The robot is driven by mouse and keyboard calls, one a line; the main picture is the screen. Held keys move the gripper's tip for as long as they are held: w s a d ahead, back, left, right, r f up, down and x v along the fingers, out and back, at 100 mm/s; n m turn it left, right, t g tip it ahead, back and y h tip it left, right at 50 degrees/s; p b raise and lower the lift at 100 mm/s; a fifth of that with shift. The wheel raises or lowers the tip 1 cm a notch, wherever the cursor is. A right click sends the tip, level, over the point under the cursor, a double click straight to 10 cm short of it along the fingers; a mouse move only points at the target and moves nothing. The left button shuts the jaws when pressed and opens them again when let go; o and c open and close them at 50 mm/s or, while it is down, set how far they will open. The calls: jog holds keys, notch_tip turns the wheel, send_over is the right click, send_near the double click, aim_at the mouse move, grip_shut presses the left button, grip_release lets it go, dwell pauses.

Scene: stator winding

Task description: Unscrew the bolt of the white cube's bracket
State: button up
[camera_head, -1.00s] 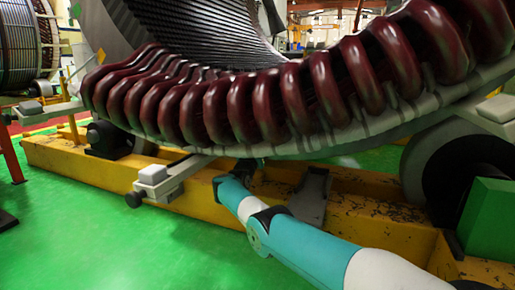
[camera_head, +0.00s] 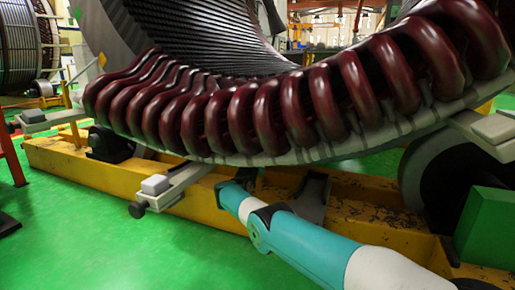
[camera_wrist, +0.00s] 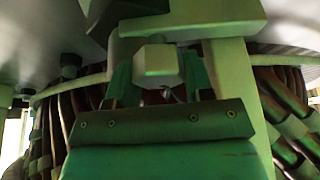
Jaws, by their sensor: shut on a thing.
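In the wrist view my gripper (camera_wrist: 158,82) has one finger on each side of a small white cube (camera_wrist: 157,66) and is shut on it. The cube sits beside a pale bracket (camera_wrist: 232,92) under the stator. In the head view my forearm reaches under the dark red coils (camera_head: 270,118), and the wrist end there is mostly hidden behind the stator's lower edge.
A worn yellow frame (camera_head: 375,210) runs beneath the stator. A dark roller (camera_head: 470,165) and a green block (camera_head: 485,225) stand at the right. A second dark bolt (camera_wrist: 70,66) is at the left in the wrist view. The green floor (camera_head: 110,240) is clear at the front left.

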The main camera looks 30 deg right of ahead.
jog(key=shift+r+n+p, duration=0.15)
jog(key=shift+n+p, duration=0.45)
jog(key=shift+p, duration=0.15)
jog(key=n+t+y+p, duration=0.1)
jog(key=n+p, duration=0.1)
jog(key=p, duration=0.1)
jog(key=shift+d, duration=0.1)
jog(key=shift+f+n+t+y+p, duration=0.1)
jog(key=shift+n+t+y+p, duration=0.15)
jog(key=shift+n+y+p, duration=0.45)
jog(key=shift+f+n+t+y+p, duration=0.1)
jog(key=shift+n+t+y+p, duration=0.2)
jog(key=shift+n+p, duration=0.75)
jog(key=shift+n, duration=0.35)
jog(key=o, duration=0.9)
